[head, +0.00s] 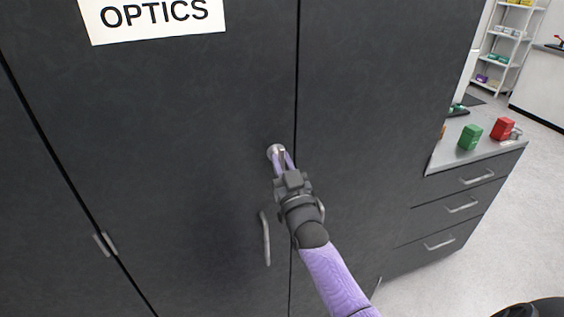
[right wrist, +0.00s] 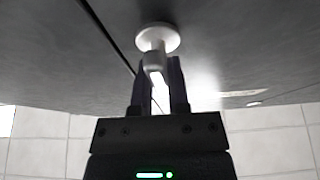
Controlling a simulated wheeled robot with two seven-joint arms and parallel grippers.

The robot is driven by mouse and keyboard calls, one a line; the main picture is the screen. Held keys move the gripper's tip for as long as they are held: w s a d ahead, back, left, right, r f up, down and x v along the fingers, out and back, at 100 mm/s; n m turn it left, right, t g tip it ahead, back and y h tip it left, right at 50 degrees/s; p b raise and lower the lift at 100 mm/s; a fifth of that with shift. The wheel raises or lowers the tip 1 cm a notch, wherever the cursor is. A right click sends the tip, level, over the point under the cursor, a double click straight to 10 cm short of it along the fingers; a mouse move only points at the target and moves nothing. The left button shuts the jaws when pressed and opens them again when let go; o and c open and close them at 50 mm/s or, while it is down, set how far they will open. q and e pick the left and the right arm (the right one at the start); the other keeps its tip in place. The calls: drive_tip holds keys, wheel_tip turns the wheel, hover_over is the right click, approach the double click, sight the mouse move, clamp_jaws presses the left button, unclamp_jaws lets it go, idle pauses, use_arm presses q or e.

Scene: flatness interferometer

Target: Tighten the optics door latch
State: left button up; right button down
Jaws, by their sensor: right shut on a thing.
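The optics door (head: 190,140) is a dark grey cabinet door with a white label reading OPTICS (head: 152,16). In the right wrist view the latch (right wrist: 157,40) shows a pale round base and a stem, with the gripper's fingers (right wrist: 159,85) on both sides of the stem. The fingers hide part of the latch. My left gripper is not in view.
A vertical handle (head: 265,238) is on the door below the latch. A hinge (head: 105,243) is at lower left. To the right, a drawer counter (head: 470,160) holds a green block (head: 470,137) and a red block (head: 502,128). Floor at right is clear.

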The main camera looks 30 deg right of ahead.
drive_tip(key=c, duration=0.6)
unclamp_jaws()
drive_tip(key=v, duration=1)
